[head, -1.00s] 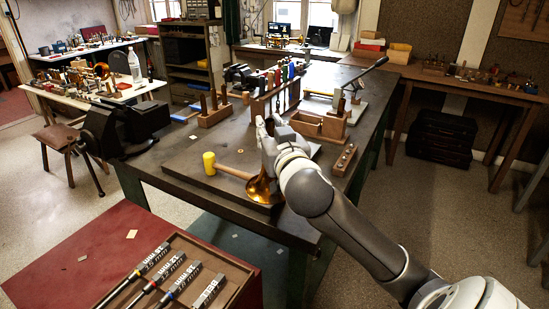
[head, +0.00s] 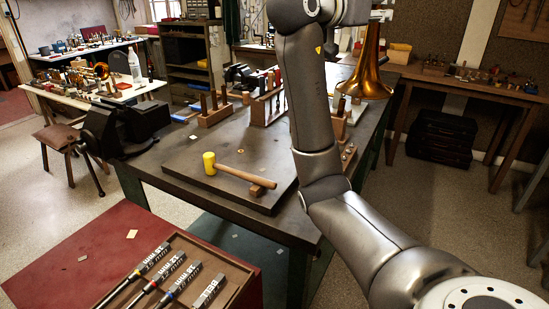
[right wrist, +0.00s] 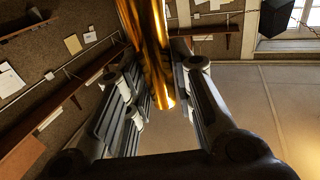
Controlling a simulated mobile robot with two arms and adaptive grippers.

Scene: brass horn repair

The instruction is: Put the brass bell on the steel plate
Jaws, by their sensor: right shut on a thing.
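The brass bell (head: 368,78) hangs in the air at the upper right in the head view, flared end down, above the far right of the bench. In the right wrist view its tube (right wrist: 154,60) runs between the two fingers of my right gripper (right wrist: 158,78), which is shut on it. In the head view the fingers are not clearly seen at the top edge. A dark flat slab (head: 215,137), which may be the steel plate, lies on the bench. My left gripper is not in view.
A yellow-headed mallet (head: 240,174) lies on the slab, its handle by a small wooden block (head: 262,187). Wooden tool racks (head: 214,111) stand behind. A black vise (head: 125,125) is at the bench's left. A tool tray (head: 185,262) is in front.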

